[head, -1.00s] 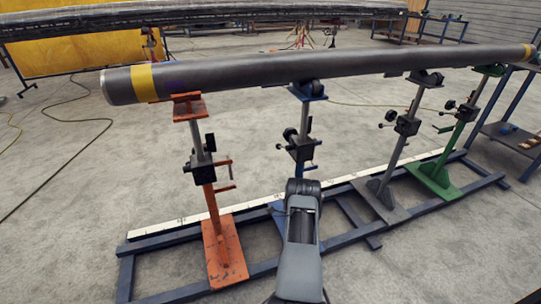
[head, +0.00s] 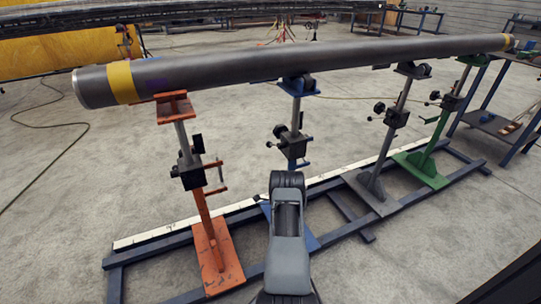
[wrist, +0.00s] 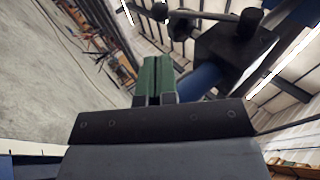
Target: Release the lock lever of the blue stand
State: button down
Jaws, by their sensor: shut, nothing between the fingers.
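The blue stand (head: 299,88) holds up the middle of the pipe in the head view. Its dark clamp block (head: 292,144) sits on the post, with small black knobs on its left side. My arm covers the lower post. In the wrist view the dark block (wrist: 232,46) is close at upper right, above the blue tube (wrist: 199,79). Dark rounded knobs (wrist: 180,29) stick out to its left. I cannot tell which part is the lock lever. My gripper (wrist: 158,66) has green fingers shut together, empty, left of the block and apparently apart from it.
A long grey pipe (head: 220,67) with yellow bands rests across the stands. An orange stand (head: 206,222) is to the left; grey (head: 391,136) and green stands (head: 441,125) are to the right. A blue floor frame (head: 160,252) runs beneath them. Open floor lies in front.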

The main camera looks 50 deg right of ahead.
aim_at(274, 145)
jog(key=b+x, duration=0.2)
jog(key=x, duration=0.8)
jog(key=shift+w+r+b, duration=0.15)
jog(key=shift+b, duration=0.2)
jog(key=shift+d+r, duration=0.1)
jog(key=shift+r, duration=0.05)
